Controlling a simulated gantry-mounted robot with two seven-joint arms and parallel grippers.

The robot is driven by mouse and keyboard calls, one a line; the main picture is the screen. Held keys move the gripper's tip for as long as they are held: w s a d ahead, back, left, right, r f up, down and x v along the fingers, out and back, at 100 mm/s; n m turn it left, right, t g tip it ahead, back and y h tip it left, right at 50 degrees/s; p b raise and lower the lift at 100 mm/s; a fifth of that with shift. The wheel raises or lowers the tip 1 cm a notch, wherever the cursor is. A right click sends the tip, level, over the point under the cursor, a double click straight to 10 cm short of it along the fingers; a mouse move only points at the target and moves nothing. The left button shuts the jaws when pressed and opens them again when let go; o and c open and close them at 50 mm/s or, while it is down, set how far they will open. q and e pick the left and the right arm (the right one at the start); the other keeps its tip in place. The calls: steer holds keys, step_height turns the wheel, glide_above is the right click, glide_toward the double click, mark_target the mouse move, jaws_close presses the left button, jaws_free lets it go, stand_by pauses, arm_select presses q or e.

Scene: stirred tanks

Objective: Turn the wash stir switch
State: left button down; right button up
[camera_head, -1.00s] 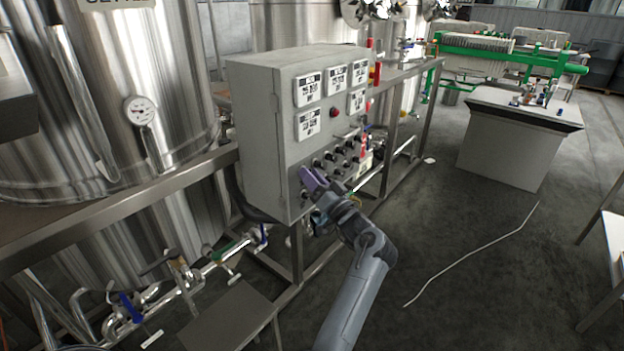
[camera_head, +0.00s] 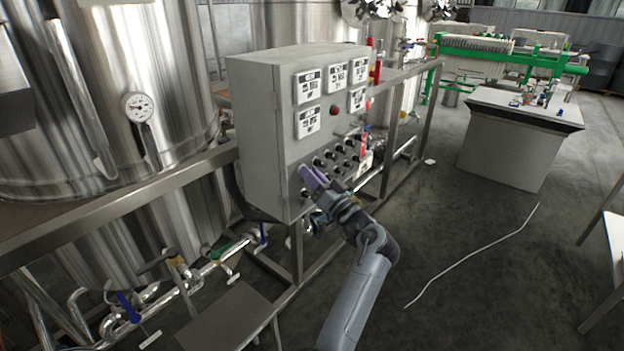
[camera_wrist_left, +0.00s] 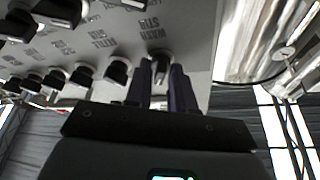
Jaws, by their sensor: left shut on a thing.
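The grey control cabinet (camera_head: 262,140) stands left of centre in the head view, with rows of black switches low on its front face. My left gripper (camera_head: 312,180) is at the lower left of these switches, with its purple fingers against the panel. In the left wrist view the wash stir switch (camera_wrist_left: 160,66), under its "WASH STIR" label, sits between the fingertips of the left gripper (camera_wrist_left: 160,84). The gripper is shut on it. In the head view my gripper hides this switch. My right gripper is not in view.
More black switches (camera_wrist_left: 117,72) stand close beside the held one. Square meters (camera_head: 308,122) and a red lamp (camera_head: 335,111) are above. A steel frame (camera_head: 297,255) and pipes with valves (camera_head: 215,262) lie below the cabinet. The floor (camera_head: 450,235) to the right is mostly clear.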

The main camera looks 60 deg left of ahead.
arm_select(q)
steer(key=shift+w+a+f+n+g+h+b, duration=0.1)
steer(key=shift+n+g+h+b, duration=0.45)
steer(key=shift+n+g+b, duration=1.35)
steer(key=shift+w+d+r+n+g+h+b, duration=0.1)
steer(key=shift+n+g+h+b, duration=0.5)
steer(key=shift+n+b, duration=2.4)
steer(key=shift+w+a+f+n+g+h+b, duration=0.1)
steer(key=shift+n+g+h+b, duration=0.35)
steer(key=shift+n+g+b, duration=1.9)
steer(key=shift+n+t+p, duration=0.55)
steer(key=shift+n+t, duration=0.3)
steer(key=shift+t, duration=0.1)
steer(key=c, duration=1.2)
jaws_free()
steer(key=p+v, duration=0.3)
steer(key=v, duration=0.7)
steer(key=shift+d, duration=0.4)
